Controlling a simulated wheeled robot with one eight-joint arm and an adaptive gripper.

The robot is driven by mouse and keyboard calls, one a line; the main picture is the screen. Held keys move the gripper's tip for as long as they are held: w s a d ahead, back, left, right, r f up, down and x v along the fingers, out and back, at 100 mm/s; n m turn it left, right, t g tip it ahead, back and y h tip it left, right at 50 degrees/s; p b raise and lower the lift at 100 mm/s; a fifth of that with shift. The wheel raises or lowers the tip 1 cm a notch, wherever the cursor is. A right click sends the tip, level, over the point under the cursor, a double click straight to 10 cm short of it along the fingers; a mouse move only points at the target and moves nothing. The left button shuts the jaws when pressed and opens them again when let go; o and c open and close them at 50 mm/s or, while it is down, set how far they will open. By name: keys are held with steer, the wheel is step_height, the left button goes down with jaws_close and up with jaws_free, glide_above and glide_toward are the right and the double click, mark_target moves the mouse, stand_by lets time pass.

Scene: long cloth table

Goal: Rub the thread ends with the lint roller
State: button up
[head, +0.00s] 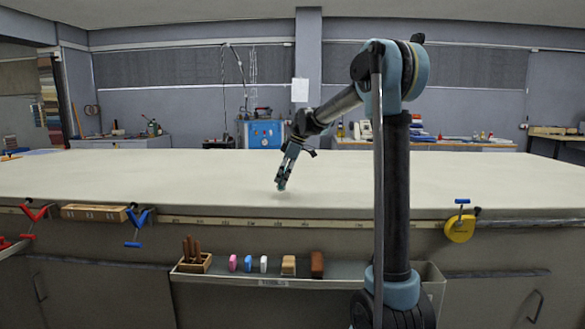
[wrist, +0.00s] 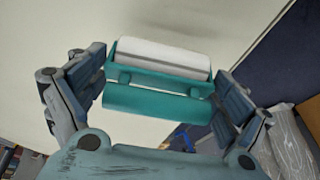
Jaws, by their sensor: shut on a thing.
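My gripper (head: 285,176) hangs over the near part of the pale cloth table (head: 160,178), pointing down. It is shut on the lint roller (wrist: 150,98), with one finger at each end of it. The roller has a white roll (wrist: 160,55) and a teal holder. In the head view the roller is only a small teal patch at the fingertips. Its gap to the cloth is hard to tell; a faint shadow lies below it. I cannot make out any thread ends on the cloth in either view.
The tabletop around my gripper looks bare. Along the front edge hang a red clamp (head: 33,217), a blue clamp (head: 137,222) and a yellow tape measure (head: 460,228). A front tray (head: 215,279) holds chalks, blocks and a wooden holder with tools (head: 193,258).

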steer(key=shift+r, duration=2.6)
